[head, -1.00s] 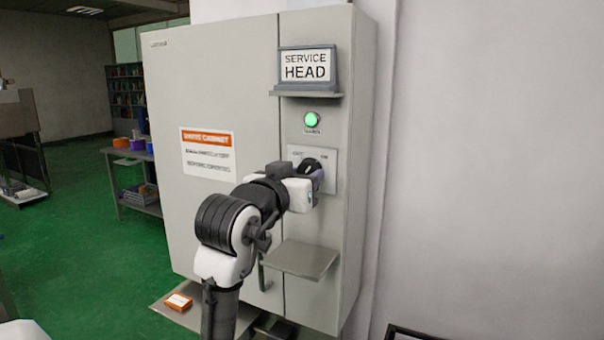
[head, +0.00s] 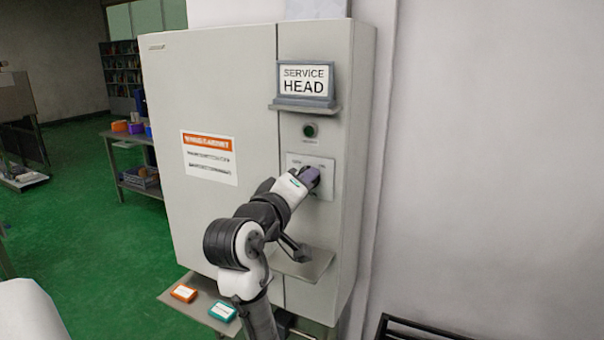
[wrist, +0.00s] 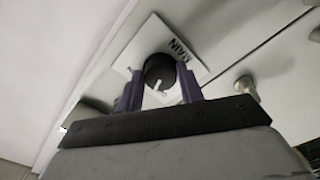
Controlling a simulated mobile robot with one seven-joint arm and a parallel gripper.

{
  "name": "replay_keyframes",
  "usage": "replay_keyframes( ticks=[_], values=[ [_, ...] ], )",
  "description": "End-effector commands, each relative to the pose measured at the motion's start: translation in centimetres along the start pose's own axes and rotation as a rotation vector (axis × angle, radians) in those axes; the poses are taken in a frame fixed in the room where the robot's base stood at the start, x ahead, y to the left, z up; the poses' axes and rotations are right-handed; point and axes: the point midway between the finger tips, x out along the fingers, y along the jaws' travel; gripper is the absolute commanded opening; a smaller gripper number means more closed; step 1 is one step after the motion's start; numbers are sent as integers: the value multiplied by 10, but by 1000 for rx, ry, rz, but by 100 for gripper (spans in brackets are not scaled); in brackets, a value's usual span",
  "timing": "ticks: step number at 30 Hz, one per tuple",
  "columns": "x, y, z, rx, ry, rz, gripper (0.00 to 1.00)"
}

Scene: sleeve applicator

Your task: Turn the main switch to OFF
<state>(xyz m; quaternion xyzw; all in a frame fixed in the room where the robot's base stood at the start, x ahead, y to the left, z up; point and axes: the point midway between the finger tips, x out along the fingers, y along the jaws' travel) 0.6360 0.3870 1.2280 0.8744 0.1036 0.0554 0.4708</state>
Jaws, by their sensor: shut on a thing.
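The main switch is a round black knob with a white pointer mark; it shows in the wrist view (wrist: 159,71) on a white plate (wrist: 199,70) lettered MAIN. In the head view the plate (head: 327,187) is on the front of the grey cabinet (head: 215,80), and my gripper hides the knob. My gripper (head: 312,178) has its purple fingers on either side of the knob and is shut on it; the fingers also show in the wrist view (wrist: 159,87). The round lamp (head: 310,130) above the plate is dark. The plate's position lettering is too small to read.
A SERVICE HEAD sign (head: 306,80) stands on a small ledge above the lamp. A grey shelf (head: 318,262) juts out below the switch. A lower tray (head: 205,294) holds an orange box (head: 184,293) and a teal box (head: 223,312).

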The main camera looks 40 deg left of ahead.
Motion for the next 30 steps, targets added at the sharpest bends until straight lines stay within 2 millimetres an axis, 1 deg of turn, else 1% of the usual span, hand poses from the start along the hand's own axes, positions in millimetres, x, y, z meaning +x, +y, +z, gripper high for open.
replay_keyframes(
  ticks=[1,6,15,21,30],
  values=[
    [1,3,-1,-47,-4,-1,14],
    [0,4,-1,-194,-2,-2,14],
    [0,3,-1,-387,-1,-2,14],
    [0,2,-1,-457,0,-2,14],
    [0,1,0,-489,1,-2,14]
  ],
)
